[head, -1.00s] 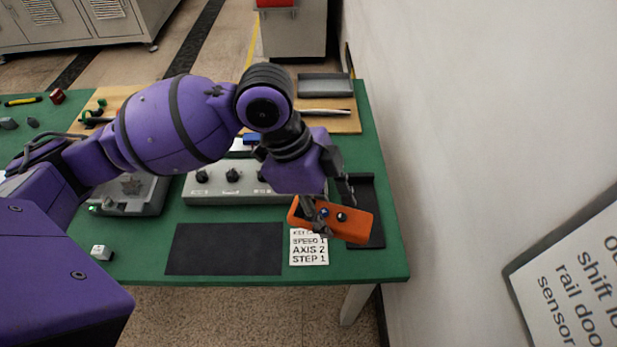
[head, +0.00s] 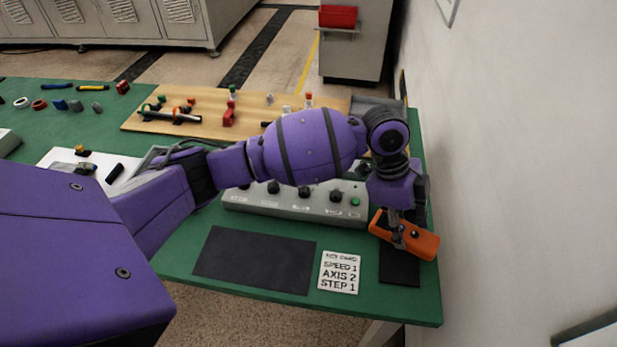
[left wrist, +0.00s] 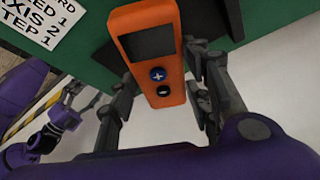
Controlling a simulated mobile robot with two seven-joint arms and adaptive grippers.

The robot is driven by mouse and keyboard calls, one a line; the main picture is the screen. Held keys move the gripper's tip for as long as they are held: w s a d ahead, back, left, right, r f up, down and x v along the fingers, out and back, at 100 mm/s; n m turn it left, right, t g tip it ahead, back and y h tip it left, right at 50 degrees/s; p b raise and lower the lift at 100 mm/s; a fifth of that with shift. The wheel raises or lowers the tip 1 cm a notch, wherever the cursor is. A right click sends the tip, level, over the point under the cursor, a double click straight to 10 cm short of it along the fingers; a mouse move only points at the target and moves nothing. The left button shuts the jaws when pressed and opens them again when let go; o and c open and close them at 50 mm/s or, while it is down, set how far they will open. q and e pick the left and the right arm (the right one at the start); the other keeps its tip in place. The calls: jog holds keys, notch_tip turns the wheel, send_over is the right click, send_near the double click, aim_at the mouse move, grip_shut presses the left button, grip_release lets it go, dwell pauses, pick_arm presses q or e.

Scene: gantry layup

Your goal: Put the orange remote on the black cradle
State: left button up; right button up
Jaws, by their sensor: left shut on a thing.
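The orange remote (head: 424,244) is held in my left gripper (head: 398,238) at the right end of the green table. In the left wrist view the remote (left wrist: 176,70) has a dark screen and two buttons, and the left gripper's fingers (left wrist: 165,88) stand on either side of it. The black cradle (head: 399,270) lies on the table below the remote, which covers part of it. I cannot tell whether they touch. A purple arm with a gripper (left wrist: 75,95), likely my right one, shows small at the left of the wrist view; its opening is unclear.
A white key card (head: 339,272) and a dark mat (head: 256,260) lie left of the cradle. A grey control box (head: 290,203) with knobs stands behind. A wooden board (head: 245,107) with small parts lies farther back. A white wall (head: 520,180) rises close on the right.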

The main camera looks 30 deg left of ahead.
pick_arm(q)
jog(key=shift+w+d+f, duration=0.1)
jog(key=shift+w+f, duration=0.1)
jog(key=shift+f, duration=1.3)
jog(key=shift+f, duration=0.15)
jog(key=o, duration=1.5)
jog(key=shift+o, duration=0.2)
jog(key=shift+r, duration=0.25)
jog(key=v, duration=1.1)
jog(key=shift+s+r, duration=0.1)
jog(key=shift+r, duration=0.3)
jog(key=shift+f, duration=0.1)
